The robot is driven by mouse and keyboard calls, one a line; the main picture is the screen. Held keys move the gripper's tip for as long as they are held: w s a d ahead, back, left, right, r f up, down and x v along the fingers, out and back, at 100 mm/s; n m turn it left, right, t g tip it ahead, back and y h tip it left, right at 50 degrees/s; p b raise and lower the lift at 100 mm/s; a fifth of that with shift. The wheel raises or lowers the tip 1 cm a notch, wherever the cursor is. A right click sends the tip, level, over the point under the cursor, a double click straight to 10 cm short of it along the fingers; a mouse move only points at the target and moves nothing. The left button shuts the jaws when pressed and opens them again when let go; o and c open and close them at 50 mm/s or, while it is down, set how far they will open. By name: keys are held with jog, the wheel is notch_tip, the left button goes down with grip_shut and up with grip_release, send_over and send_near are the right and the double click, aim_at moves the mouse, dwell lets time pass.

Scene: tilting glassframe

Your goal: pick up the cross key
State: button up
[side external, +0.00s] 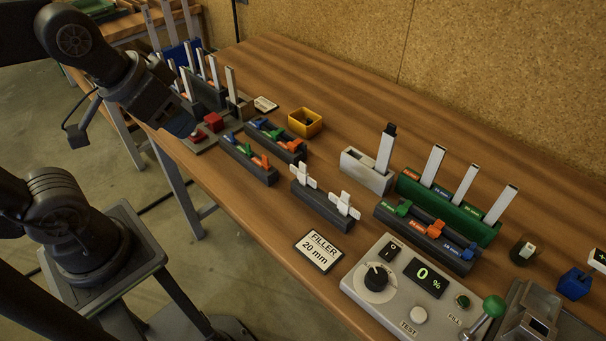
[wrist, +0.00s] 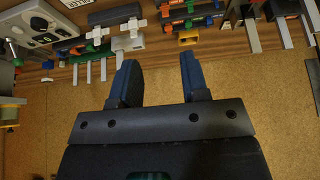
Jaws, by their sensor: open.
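Two white cross-shaped pieces stand upright in a dark rack (side external: 325,211) in the middle of the bench. The left one (side external: 304,176) and the right one (side external: 344,206) look alike. I cannot tell whether either is the cross key. They also show at the top of the wrist view, one at left (wrist: 97,33) and one nearer the middle (wrist: 134,27). My gripper (wrist: 157,62) has two blue fingers, apart with nothing between them. In the side view my arm's end is at upper left, away from the crosses; its fingers are not clear there.
A grey control panel (side external: 388,295) and a FILLER 20 mm card (side external: 319,250) lie in front of the cross rack. Racks of coloured clips, a green rack (side external: 455,212) with tall white strips and a yellow box (side external: 304,123) stand around it. The bench's back right is bare.

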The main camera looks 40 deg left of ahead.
jog(key=m+g+y, duration=0.5)
jog(key=m+g, duration=0.1)
jog(key=m, duration=1.2)
send_over(300, 170)
jog(key=d, duration=0.5)
notch_tip(300, 170, down, 7)
jog(key=shift+h, duration=0.3)
jog(key=x, duration=1.3)
jog(key=shift+w+f, duration=0.15)
jog(key=shift+w, duration=0.15)
jog(key=shift+c, duration=0.3)
grip_shut()
